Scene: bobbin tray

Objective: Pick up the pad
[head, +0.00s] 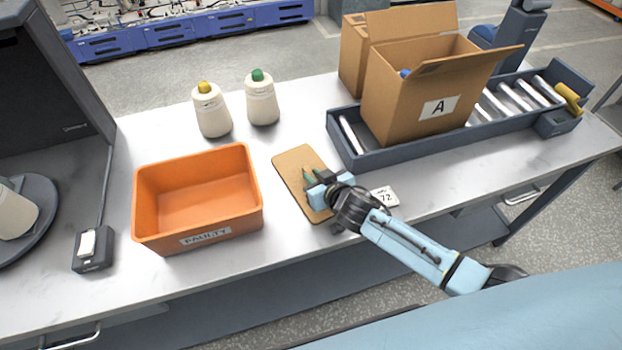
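A flat tan pad or board (294,164) with rounded corners lies on the white table, between the orange bin and the roller tray. My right gripper (311,179) is over its right-hand part and hides some of it. Small dark green patches show at the fingertips; I cannot tell whether they are a thin green object or part of the fingers. I cannot tell whether the fingers are apart or closed, or whether they touch the board. My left gripper is not in view.
An orange bin (153,219) labelled FAULTY stands left of the board. Right are a cardboard box (410,105) marked A in a roller tray (370,158), and a card (384,197) reading 72.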

